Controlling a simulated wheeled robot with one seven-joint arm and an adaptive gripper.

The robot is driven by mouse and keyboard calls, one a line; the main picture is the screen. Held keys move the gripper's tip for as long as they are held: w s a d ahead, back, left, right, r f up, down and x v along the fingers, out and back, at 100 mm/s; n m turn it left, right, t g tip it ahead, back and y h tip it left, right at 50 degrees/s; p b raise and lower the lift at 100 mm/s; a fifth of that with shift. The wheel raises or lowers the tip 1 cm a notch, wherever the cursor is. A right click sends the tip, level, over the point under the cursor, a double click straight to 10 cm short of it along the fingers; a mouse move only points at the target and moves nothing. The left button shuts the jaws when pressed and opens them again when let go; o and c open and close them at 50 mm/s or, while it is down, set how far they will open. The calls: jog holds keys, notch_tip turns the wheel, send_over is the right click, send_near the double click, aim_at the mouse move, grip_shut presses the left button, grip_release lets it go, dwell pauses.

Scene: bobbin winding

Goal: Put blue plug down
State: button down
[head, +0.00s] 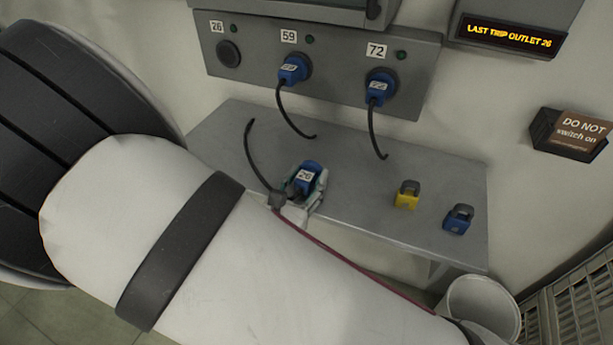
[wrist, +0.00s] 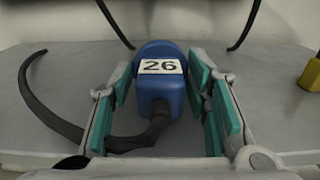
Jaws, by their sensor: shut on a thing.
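The blue plug (head: 306,180) bears the label 26 and is between the fingers of my gripper (head: 303,190), over the left part of the grey shelf (head: 345,196). In the wrist view the blue plug (wrist: 160,85) has its label facing up and its black cable curling to the left. My gripper (wrist: 160,105) is shut on it with teal pads on both sides. I cannot tell whether the plug touches the shelf. Outlet 26 (head: 229,53) on the wall panel has no plug in it.
Blue plugs sit in outlet 59 (head: 293,69) and outlet 72 (head: 380,87), cables hanging. A yellow padlock (head: 407,195) and a blue padlock (head: 458,219) are on the shelf's right. A display (head: 508,35) reads "LAST TRIP OUTLET 26". A "DO NOT switch on" sign (head: 583,124) is at right.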

jog(key=c, duration=0.9)
grip_release()
jog(key=shift+f, duration=0.15)
jog(key=shift+s+r, duration=0.15)
jog(key=shift+r, duration=0.05)
jog(key=p+v, duration=0.2)
jog(key=v, duration=0.9)
jog(key=shift+s+a, duration=0.15)
jog(key=shift+s, duration=0.25)
